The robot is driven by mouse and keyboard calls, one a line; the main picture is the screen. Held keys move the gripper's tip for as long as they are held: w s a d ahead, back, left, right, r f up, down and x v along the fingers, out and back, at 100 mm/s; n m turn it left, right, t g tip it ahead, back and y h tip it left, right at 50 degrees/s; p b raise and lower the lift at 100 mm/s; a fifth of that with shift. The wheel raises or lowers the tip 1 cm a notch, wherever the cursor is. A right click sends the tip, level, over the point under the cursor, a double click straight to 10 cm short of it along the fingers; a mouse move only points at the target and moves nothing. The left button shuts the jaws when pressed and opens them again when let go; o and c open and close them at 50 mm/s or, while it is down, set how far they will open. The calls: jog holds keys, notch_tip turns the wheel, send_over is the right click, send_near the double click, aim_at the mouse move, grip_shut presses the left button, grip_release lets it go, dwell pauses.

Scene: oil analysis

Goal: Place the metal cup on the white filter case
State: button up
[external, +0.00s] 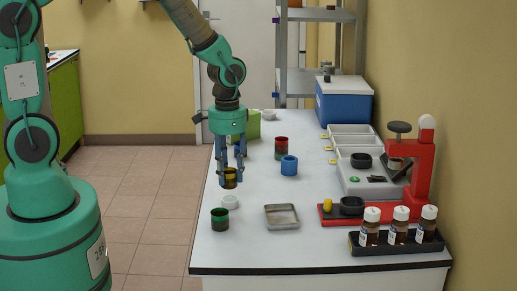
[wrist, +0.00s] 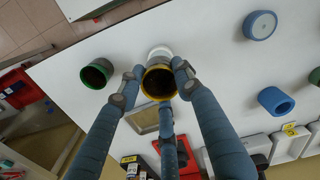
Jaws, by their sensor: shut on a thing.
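The metal cup (external: 230,179), dark inside with a yellow rim, is held upright between the fingers of my gripper (external: 231,174). In the wrist view the fingers of my gripper (wrist: 158,80) close around the cup (wrist: 158,84). The white round piece, which I take for the filter case (external: 230,202), lies on the white table just nearer the external camera than the cup. In the wrist view the case (wrist: 159,52) is partly hidden behind the cup's rim. The cup looks raised above the table; the exact height is unclear.
A green-rimmed cup (external: 220,219) stands close to the case. A metal square tray (external: 282,217) lies to its right. A blue cylinder (external: 289,166) and a red cup (external: 281,148) stand further back. A rack of brown bottles (external: 397,244) and a red stand (external: 424,170) occupy the right side.

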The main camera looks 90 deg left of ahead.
aim_at(229, 184)
jog(key=shift+f+b, duration=0.3)
jog(key=shift+f, duration=1.5)
jog(key=shift+f, duration=0.15)
jog(key=o, duration=1.2)
jog(key=shift+c, duration=0.2)
notch_tip(229, 184, up, 12)
jog(key=p, duration=0.1)
jog(key=shift+p, duration=0.4)
jog(key=shift+r, duration=0.25)
